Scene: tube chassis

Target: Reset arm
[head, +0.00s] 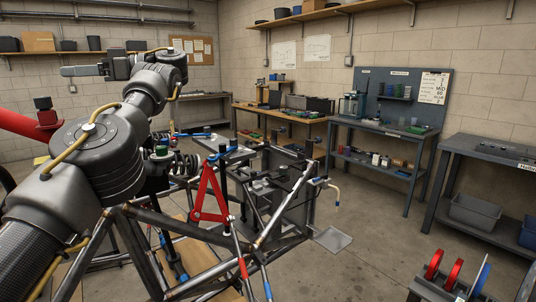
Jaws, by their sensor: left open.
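My left arm (95,160) comes in from the left edge, large in the foreground, and reaches up toward the back wall. It is a dark grey jointed arm with yellow cables. My left gripper (76,71) is at its far end, high up, with its fingers pointing left in the picture. It is open and I see nothing held in it. The gripper is well above the tube chassis (283,232) and apart from it. My right arm and right gripper are not in view.
The chassis is a frame of dark steel tubes with red A-shaped arms (208,195), below and right of my arm. Workbenches (385,128) line the back and right walls. A rack with red and blue discs (452,272) is at the lower right. The concrete floor between is mostly clear.

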